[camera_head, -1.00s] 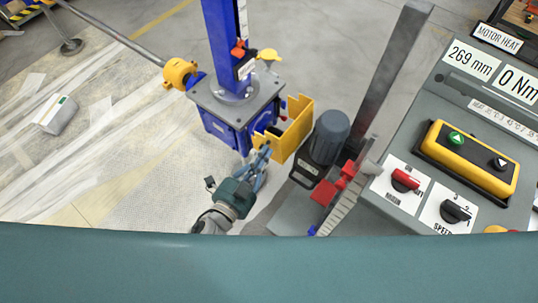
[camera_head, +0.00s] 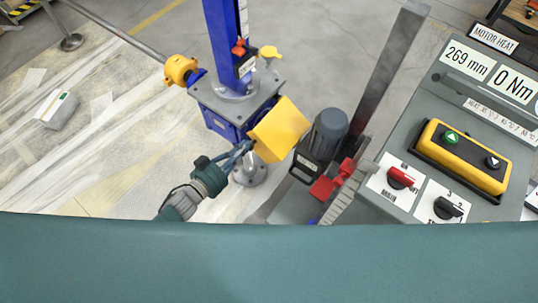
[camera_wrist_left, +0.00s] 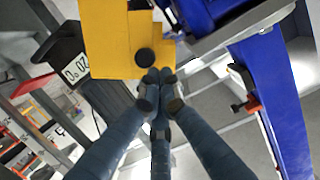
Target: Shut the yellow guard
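The yellow guard (camera_head: 280,129) is on the right side of the blue jack's gearbox (camera_head: 222,122), with a broad flat face turned up to the head camera. In the left wrist view the guard (camera_wrist_left: 108,40) fills the upper left, with a round black knob (camera_wrist_left: 144,57) near its lower edge. My left gripper (camera_head: 248,146) is at the guard's lower left edge. In the left wrist view its fingertips (camera_wrist_left: 159,76) are drawn together just below the knob, with nothing seen between them. Whether they touch the guard is unclear. My right gripper is out of view.
The grey motor (camera_head: 324,138) stands close to the guard's right. The blue column (camera_head: 225,45) rises behind it, and a yellow coupling (camera_head: 181,71) on a shaft is to the left. The control console (camera_head: 455,130) is at the right.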

